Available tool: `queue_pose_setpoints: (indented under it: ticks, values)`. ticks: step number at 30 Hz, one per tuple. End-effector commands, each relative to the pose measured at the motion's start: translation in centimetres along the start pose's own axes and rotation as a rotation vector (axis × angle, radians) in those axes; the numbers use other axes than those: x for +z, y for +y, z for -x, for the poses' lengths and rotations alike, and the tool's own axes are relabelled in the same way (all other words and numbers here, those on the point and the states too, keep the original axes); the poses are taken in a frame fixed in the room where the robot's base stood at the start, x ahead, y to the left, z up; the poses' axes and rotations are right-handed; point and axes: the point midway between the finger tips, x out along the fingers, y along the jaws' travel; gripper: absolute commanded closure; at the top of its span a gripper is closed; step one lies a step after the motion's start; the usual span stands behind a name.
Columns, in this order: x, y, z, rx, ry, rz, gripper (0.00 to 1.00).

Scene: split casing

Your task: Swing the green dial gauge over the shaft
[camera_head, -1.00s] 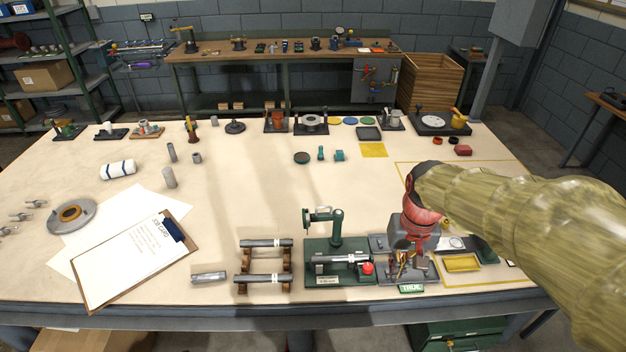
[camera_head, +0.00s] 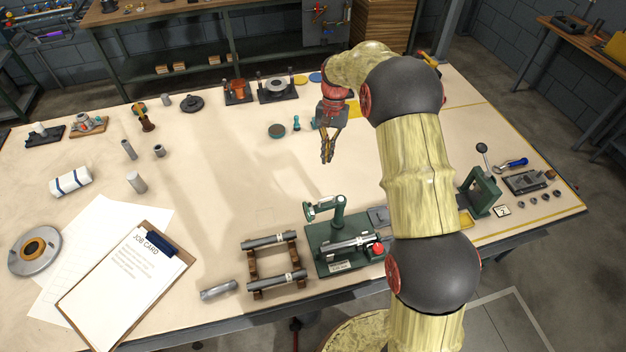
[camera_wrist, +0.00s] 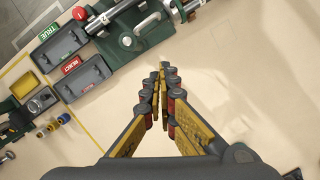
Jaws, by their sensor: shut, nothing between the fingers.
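The green dial gauge (camera_head: 322,207) sits on a swing arm from a green post on a green base (camera_head: 322,258) near the front of the table. A bright steel shaft (camera_head: 350,246) lies across that base, with a red knob (camera_head: 378,249) at its right end. In the head view the gauge head points left, behind the shaft. The wrist view shows part of the green fixture (camera_wrist: 140,35) at the top. My gripper (camera_head: 327,160) is shut and empty, above the table behind the fixture and apart from it. It also shows in the wrist view (camera_wrist: 162,68).
Left of the fixture a wooden rack (camera_head: 272,262) holds grey shafts. A loose shaft (camera_head: 219,289) and a clipboard (camera_head: 125,275) lie further left. TRUE and REJECT trays (camera_wrist: 85,78) sit beside the fixture. A green press (camera_head: 482,190) stands at right. The table's middle is mostly clear.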

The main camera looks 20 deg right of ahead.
Motion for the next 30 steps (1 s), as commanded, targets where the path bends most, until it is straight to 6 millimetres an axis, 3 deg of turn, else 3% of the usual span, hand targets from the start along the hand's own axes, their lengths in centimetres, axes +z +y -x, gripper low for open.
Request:
queue_pose_setpoints:
  ticks: [8,20,30]
  values:
    - [0.3,0.2,-2.7,0.006,-0.012,-0.020,1.00]
    - [0.5,0.3,-10.4,0.006,-0.013,-0.020,1.00]
    - [4.1,0.2,-11.1,0.005,-0.010,-0.018,1.00]
